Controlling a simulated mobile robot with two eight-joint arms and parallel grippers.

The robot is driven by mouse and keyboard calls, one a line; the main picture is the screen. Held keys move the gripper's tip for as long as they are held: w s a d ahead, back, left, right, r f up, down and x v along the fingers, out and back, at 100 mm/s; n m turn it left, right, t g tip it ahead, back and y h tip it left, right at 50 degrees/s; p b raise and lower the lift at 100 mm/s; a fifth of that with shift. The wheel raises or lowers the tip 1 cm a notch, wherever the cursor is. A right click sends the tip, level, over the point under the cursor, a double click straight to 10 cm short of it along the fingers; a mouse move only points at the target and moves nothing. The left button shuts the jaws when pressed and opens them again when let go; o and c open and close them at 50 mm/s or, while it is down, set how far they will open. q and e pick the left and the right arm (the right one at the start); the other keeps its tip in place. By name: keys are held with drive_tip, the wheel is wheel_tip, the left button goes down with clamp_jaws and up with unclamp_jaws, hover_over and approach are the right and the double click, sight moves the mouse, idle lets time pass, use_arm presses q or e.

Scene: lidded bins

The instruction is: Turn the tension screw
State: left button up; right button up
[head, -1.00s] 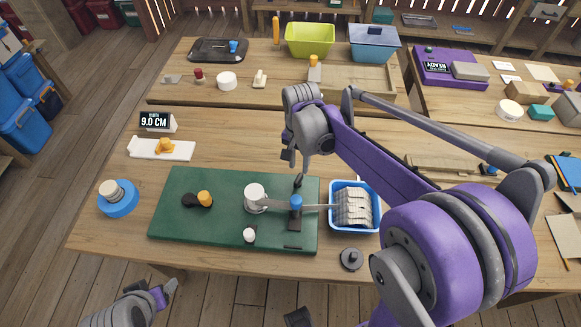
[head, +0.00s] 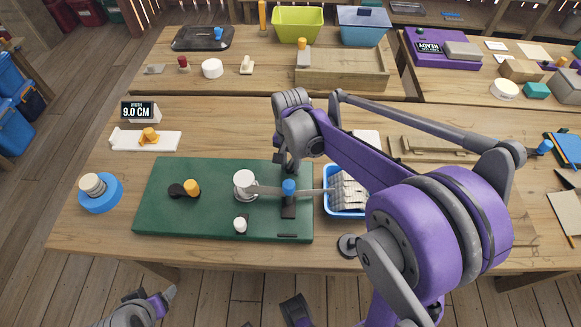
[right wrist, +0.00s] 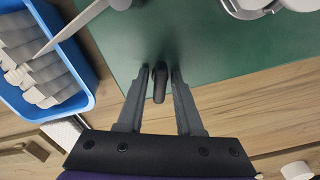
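The green board (head: 210,225) lies on the near table. It carries a white post (head: 244,179), a pale strip (head: 310,191) running to a blue tray, a blue-knobbed part (head: 289,187), and a black lever with an orange knob (head: 192,187). In the right wrist view, a dark rounded knob (right wrist: 159,84), perhaps the tension screw, stands at the board's edge. My right gripper (right wrist: 160,74) is open with its fingers on either side of this knob, gaps showing. In the head view my wrist hides it. My left gripper (head: 165,299) is low at the left, off the table; its opening is unclear.
The blue tray (head: 345,211) of pale strips sits right of the board. A blue round base (head: 101,195), a white gauge with an orange part (head: 165,143) and a display (head: 140,110) stand left. Bins and small parts fill the back table. Bare wood lies behind the board.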

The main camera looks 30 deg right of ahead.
clamp_jaws()
drive_tip(key=m, duration=0.4)
drive_tip(key=m, duration=0.4)
idle(0.4)
